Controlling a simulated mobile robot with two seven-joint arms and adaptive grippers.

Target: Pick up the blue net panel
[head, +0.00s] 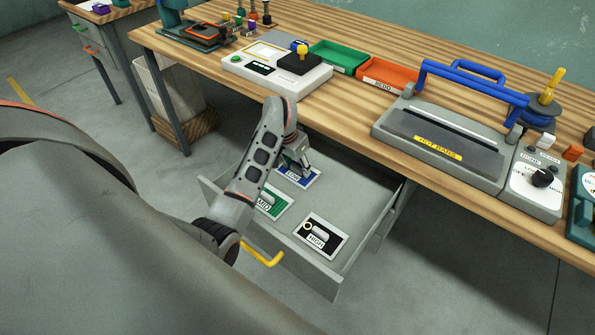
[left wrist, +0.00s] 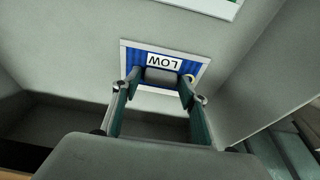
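The blue net panel (head: 288,180), labelled LOW and white-framed, lies flat at the back of the open drawer, partly hidden by my left gripper. In the left wrist view, the blue panel (left wrist: 135,57) lies straight ahead with a grey block-like handle (left wrist: 163,76) on it. My left gripper (head: 303,170) reaches down over the panel. In the left wrist view, the two fingers of my left gripper (left wrist: 160,88) are spread apart, one on either side of the handle. I cannot tell whether they touch it. My right gripper is not in view.
The grey drawer (head: 360,205) also holds a green MID panel (head: 276,203) and a black HIGH panel (head: 329,229). The drawer has a yellow handle (head: 262,254). The wooden bench (head: 345,112) overhangs its back, carrying a hot-bar sealer (head: 440,140) and a white device (head: 275,80).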

